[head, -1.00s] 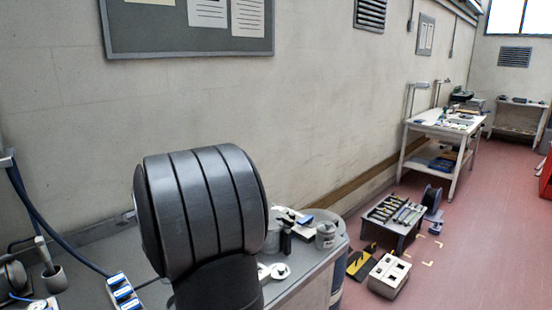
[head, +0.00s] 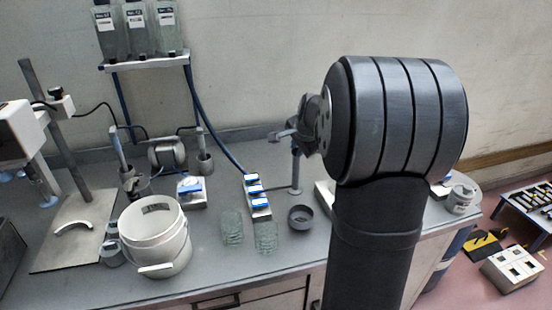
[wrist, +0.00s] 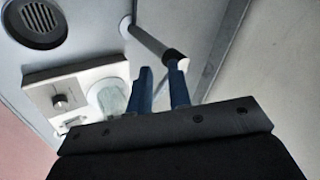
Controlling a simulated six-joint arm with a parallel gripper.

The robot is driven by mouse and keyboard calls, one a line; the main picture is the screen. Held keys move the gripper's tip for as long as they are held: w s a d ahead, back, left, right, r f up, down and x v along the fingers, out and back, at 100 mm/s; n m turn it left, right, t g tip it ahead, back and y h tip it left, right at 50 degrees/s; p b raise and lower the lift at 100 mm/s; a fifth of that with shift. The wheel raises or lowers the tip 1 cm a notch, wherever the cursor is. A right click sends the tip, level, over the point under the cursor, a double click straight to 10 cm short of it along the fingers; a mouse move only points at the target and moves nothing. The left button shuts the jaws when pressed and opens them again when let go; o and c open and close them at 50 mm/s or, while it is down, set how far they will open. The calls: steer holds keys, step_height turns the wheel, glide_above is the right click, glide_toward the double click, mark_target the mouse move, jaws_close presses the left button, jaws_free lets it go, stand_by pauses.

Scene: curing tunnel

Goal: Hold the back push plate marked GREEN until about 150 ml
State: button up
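A white block (head: 258,208) with a row of blue-and-white plates stands on the bench at the lower end of the blue hoses. The rearmost plate (head: 251,179) shows no colour mark that I can read. My gripper (head: 283,134) is up above the bench, right of and behind the block, partly hidden by my wrist. In the wrist view its two blue fingers (wrist: 160,66) stand apart with nothing seen between them.
Three labelled bottles (head: 138,32) sit on a wall shelf (head: 150,62). A white bucket (head: 155,240) stands left of the glasses. A thin stand post (head: 296,172) is just below my gripper, and a small dark cup (head: 301,217) is in front of it.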

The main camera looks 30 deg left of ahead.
steer(key=s+a+f+n, duration=0.1)
steer(key=s+a+n, duration=0.1)
steer(key=a+n, duration=0.1)
steer(key=s+a+n+y, duration=0.1)
steer(key=s+a+n, duration=0.1)
steer(key=n, duration=0.3)
steer(key=s+a+f+n+t, duration=0.1)
steer(key=s+a+n, duration=0.2)
steer(key=a+n, duration=0.2)
steer(key=shift+a+f+y, duration=0.1)
steer(key=shift+f+y, duration=0.25)
steer(key=shift+y, duration=0.05)
jaws_close()
steer(key=shift+s+a+n, duration=0.25)
steer(key=shift+a+n, duration=0.05)
steer(key=shift+n, duration=0.2)
glide_above(250, 175)
steer(key=s+d, duration=0.2)
step_height(250, 175, down, 7)
steer(key=shift+f, duration=0.2)
step_height(250, 175, down, 2)
steer(key=shift+f, duration=0.9)
steer(key=shift+f, duration=0.1)
